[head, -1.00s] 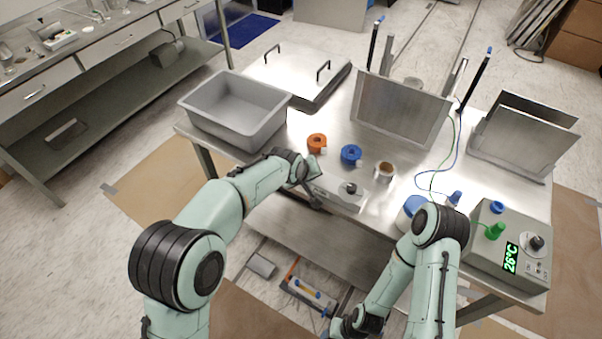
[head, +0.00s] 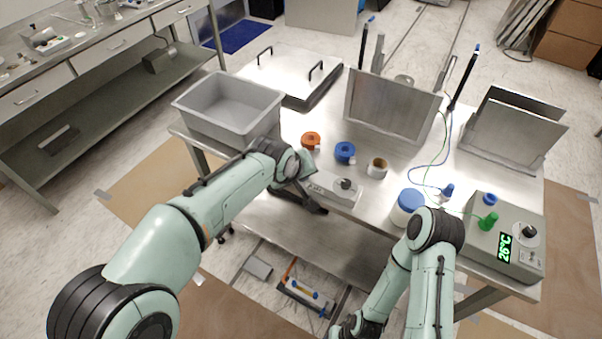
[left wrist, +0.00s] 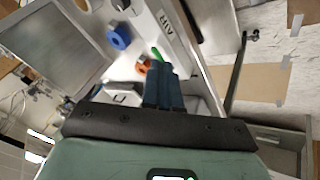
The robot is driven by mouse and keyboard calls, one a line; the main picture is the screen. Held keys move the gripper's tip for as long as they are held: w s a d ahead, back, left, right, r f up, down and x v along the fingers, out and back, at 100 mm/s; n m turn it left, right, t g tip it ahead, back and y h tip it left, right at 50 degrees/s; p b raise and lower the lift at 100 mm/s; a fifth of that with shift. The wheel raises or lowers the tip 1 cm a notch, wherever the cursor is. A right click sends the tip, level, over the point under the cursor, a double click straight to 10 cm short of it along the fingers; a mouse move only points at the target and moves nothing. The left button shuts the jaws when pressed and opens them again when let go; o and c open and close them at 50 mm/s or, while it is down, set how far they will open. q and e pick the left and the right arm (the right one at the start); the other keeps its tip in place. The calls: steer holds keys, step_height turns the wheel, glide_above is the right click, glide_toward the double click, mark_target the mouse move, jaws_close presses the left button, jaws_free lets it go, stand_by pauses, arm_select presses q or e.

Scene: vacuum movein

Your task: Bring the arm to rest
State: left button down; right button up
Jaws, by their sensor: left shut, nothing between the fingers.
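My left arm (head: 170,240) reaches in from the left of the head view to the front edge of the steel table (head: 380,205). My left gripper (head: 316,207) is low beside that edge, left of the small grey box with a black knob (head: 338,190). In the left wrist view its dark fingers (left wrist: 165,85) are together with nothing between them. My right arm (head: 430,265) is folded downward in front of the table. Its hand end (head: 350,326) is at the bottom edge of the head view, and its fingers cannot be made out.
A grey tub (head: 228,103) stands at the table's left corner. An orange tape roll (head: 310,139), a blue tape roll (head: 345,152) and a brown roll (head: 377,168) lie beyond the grey box. A blue-lidded jar (head: 406,208) and a control unit (head: 505,235) stand at right.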

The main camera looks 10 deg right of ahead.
arm_select(q)
steer(key=s+a+f+g, duration=0.1)
steer(key=s+a+f, duration=0.35)
steer(key=f, duration=0.65)
steer(key=s+a+f+g+y, duration=0.1)
steer(key=s+a+f+g, duration=0.3)
steer(key=f, duration=0.7)
steer(key=s+a+f+t, duration=0.1)
steer(key=s+a+f, duration=0.1)
steer(key=a+f, duration=0.65)
steer(key=s+a+f+n+g, duration=0.1)
steer(key=s+f, duration=0.4)
steer(key=s, duration=0.6)
steer(key=s+a+f+n+g, duration=0.1)
steer(key=s+a+f, duration=0.1)
steer(key=s+f, duration=0.4)
steer(key=s, duration=0.5)
steer(key=shift+a+f+g+h, duration=0.15)
steer(key=shift+f+g+h, duration=0.15)
